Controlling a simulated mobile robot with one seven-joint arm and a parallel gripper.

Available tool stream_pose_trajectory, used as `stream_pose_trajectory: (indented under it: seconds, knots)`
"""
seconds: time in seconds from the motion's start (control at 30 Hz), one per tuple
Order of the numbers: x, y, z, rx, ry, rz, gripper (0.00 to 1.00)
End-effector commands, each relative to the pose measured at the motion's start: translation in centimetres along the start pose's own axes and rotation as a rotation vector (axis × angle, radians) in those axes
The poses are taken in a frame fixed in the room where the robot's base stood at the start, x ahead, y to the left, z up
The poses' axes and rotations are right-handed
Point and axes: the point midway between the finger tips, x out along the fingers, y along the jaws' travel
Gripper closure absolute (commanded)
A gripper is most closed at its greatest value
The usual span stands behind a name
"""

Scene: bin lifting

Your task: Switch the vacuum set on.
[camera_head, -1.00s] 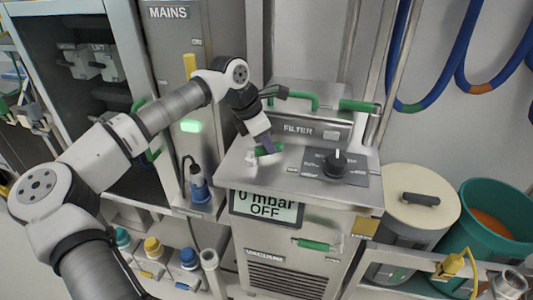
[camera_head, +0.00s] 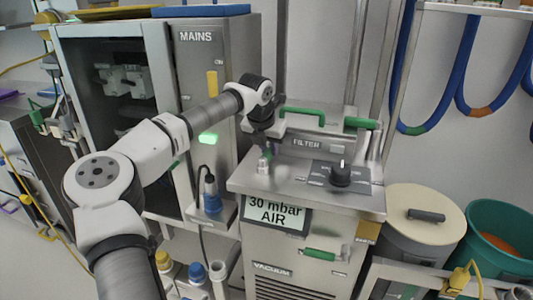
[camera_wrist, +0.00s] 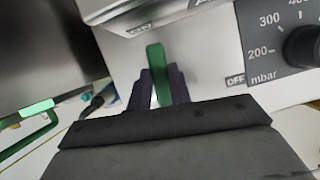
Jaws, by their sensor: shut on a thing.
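The vacuum set is a steel cabinet (camera_head: 310,250) marked VACUUM in the head view. Its display (camera_head: 276,215) reads "30 mbar AIR". On its top left stands a small metal switch fitting (camera_head: 263,166) with a green lever (camera_wrist: 157,62). My gripper (camera_head: 266,148) is over this fitting. In the wrist view, my gripper (camera_wrist: 160,80) has its dark fingers on both sides of the lever and is shut on it. The lever is mostly hidden by the gripper in the head view. A black dial (camera_head: 341,174) with a mbar scale sits to the right; it also shows in the wrist view (camera_wrist: 304,46).
The MAINS cabinet (camera_head: 213,60) with a lit green lamp (camera_head: 208,138) stands behind my arm. A lidded drum (camera_head: 403,198) and green bucket (camera_head: 495,222) stand at right.

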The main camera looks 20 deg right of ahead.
Motion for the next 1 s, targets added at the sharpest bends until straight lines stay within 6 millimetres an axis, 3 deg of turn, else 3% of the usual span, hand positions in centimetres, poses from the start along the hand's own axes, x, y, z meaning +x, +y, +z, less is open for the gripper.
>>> stream_pose_trajectory:
  seconds: [0.3,0.8,0.83,1.0]
  knots:
    - [0.01,0.45,0.0,-0.1,0.003,0.043,1.0]
    - [-0.02,0.59,0.01,-0.118,0.002,0.05,1.0]
    - [-0.02,0.59,0.01,-0.118,0.002,0.05,0.79]
    - [0.0,0.56,0.01,-0.117,0.002,0.049,0.58]
